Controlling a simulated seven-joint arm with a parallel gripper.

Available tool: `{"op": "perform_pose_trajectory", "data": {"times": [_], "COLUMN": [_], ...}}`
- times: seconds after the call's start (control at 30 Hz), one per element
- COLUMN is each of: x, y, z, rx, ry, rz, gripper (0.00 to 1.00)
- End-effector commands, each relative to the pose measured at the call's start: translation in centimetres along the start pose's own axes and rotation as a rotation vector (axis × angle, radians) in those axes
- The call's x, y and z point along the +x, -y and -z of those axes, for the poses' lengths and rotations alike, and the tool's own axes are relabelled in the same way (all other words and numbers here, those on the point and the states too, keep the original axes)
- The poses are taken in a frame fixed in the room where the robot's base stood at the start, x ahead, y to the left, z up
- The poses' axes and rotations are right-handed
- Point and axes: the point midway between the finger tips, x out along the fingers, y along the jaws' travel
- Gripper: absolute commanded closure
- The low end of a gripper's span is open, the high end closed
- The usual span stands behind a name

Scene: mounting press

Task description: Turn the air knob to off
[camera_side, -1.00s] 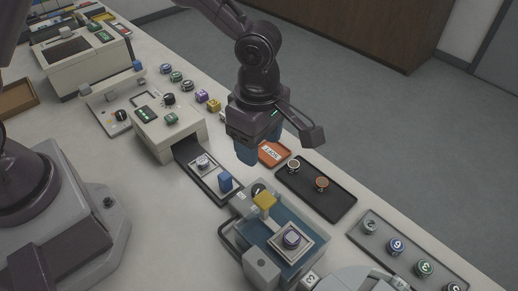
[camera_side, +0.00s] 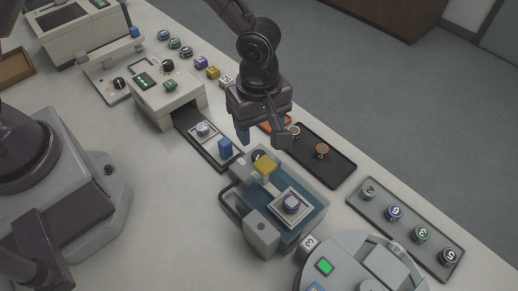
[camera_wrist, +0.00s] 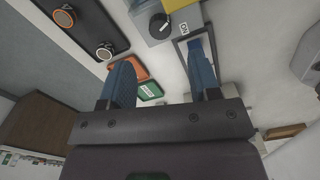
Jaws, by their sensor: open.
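The air knob (camera_wrist: 159,22) is a round black knob on a grey box, with an "ON" label (camera_wrist: 184,27) beside it in the wrist view. In the side view, the dark knob (camera_side: 258,155) sits at the back of the mounting press (camera_side: 265,190), beside a yellow block (camera_side: 265,167). My gripper (camera_wrist: 163,80) is open and empty, its two blue fingers spread apart. In the side view, my gripper (camera_side: 243,137) hangs above and behind the knob, apart from it. The far finger is mostly hidden there.
A black tray (camera_side: 335,170) with two round pieces lies right of my gripper. A grey tray (camera_side: 380,225) holds several numbered pieces. A round grey machine (camera_side: 345,270) stands in front.

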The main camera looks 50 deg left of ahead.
Motion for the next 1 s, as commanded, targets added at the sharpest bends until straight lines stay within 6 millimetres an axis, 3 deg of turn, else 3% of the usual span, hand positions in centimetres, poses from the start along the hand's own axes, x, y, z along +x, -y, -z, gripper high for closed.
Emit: {"op": "perform_pose_trajectory", "data": {"times": [0.2,0.4,0.8,0.87,1.0], "x": [4.7,7.2,7.9,7.9,7.9], "y": [0.1,0.1,0.0,0.0,0.0], "z": [-0.1,-0.1,0.0,0.0,0.0], "rx": [0.001,-0.001,-0.002,-0.002,-0.002], "ry": [0.0,0.0,0.0,0.0,0.0], "rz": [0.005,0.002,0.0,0.0,0.0], "gripper": [0.43,0.43,0.43,0.55,0.87]}}
